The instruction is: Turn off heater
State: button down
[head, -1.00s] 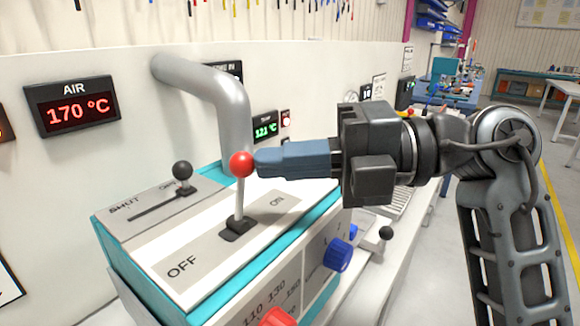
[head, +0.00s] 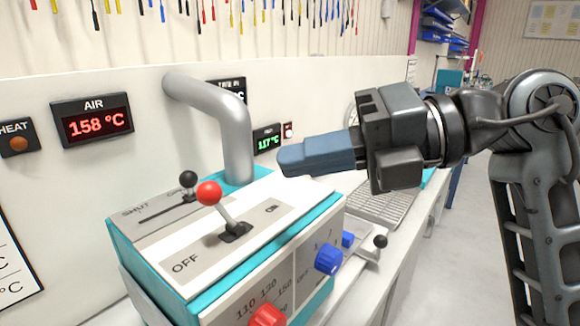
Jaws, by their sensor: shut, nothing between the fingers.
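The heater control box (head: 190,283) is white and teal, with a slot plate marked OFF and ON on its top. The red-knobbed lever (head: 209,194) on that plate tilts toward the OFF side. My gripper (head: 282,160) is shut and empty. It is to the right of the red knob and a little above the box, clear of the lever. The AIR display (head: 92,119) reads 158 °C in red. The HEAT lamp (head: 18,143) at the left edge looks dull orange.
A black-knobbed lever (head: 188,180) stands in the SHUT slot behind the red one. A grey pipe (head: 236,130) rises behind the box. A blue knob (head: 328,259) and a red knob (head: 267,316) are on the front. A small black-knobbed lever (head: 380,241) stands to the right.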

jog(key=r+b+v, duration=0.1)
jog(key=v, duration=0.7)
jog(key=shift+s+r, duration=0.2)
jog(key=shift+s, duration=0.05)
jog(key=shift+d, duration=0.1)
